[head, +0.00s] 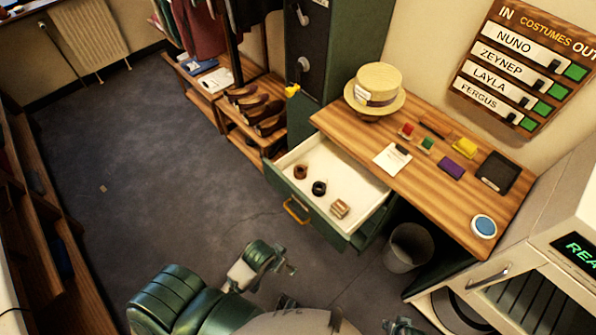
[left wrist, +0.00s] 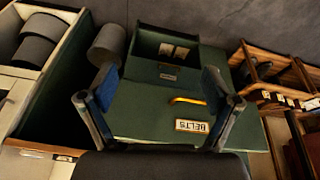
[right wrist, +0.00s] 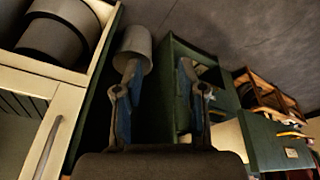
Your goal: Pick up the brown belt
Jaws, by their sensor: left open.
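The brown belt (head: 301,171) is a small coil in the open cream-lined drawer (head: 292,183), at its left end. A black coiled belt (head: 319,188) and a tan coiled belt (head: 340,208) lie beside it. My left gripper (head: 284,267) is open and empty, below and in front of the drawer in the head view. The left wrist view shows its spread fingers (left wrist: 157,92) before the green drawer front labelled BELTS (left wrist: 192,126). My right gripper (right wrist: 160,88) is open and empty; it barely shows at the bottom of the head view. The belts are not visible in either wrist view.
The drawer has an orange handle (head: 296,210). A lower drawer (head: 375,229) also stands partly open. The wooden tabletop (head: 440,190) above holds a straw hat (head: 376,87) and small items. A grey bin (head: 408,247) stands right of the drawer. The floor at left is mostly clear.

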